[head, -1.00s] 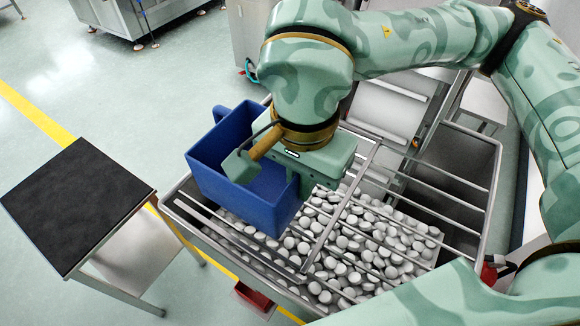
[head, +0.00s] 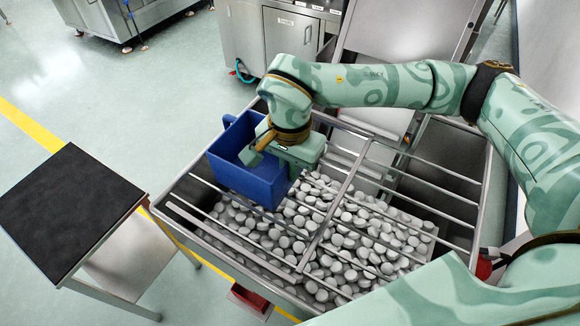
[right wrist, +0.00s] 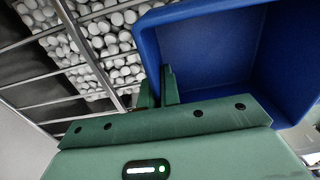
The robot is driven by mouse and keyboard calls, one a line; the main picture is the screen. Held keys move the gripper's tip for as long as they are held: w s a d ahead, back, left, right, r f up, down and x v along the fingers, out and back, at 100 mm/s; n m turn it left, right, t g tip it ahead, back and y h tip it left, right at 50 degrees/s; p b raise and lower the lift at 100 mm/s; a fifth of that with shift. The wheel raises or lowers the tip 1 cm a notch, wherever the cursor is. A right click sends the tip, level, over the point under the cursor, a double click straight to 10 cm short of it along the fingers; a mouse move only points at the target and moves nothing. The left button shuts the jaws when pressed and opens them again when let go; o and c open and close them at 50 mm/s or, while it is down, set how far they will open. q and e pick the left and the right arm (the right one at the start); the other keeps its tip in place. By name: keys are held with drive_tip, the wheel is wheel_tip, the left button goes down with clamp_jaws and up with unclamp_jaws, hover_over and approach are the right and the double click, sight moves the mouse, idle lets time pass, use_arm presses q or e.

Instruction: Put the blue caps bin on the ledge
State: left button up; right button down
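The blue caps bin (head: 248,170) is over the back left of the metal hopper, upright, with its open top up. Its visible inside looks empty in the right wrist view (right wrist: 215,50). My right gripper (head: 274,150) is at the bin's right side, and in the right wrist view its fingers (right wrist: 160,88) are shut on the bin's wall. I cannot tell whether the bin's underside touches the hopper bars (head: 232,212). No separate ledge stands out clearly; the hopper's steel rim (head: 172,196) runs along its left side. My left gripper is not in view.
Many white caps (head: 345,232) lie in the hopper under the bars. A black-topped table (head: 68,212) stands bare at the left. A steel cabinet (head: 262,45) stands behind. Open floor lies at upper left.

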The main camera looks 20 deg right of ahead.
drive_tip(key=c, duration=1.8)
unclamp_jaws()
drive_tip(key=shift+f, duration=0.1)
drive_tip(key=shift+o, duration=0.9)
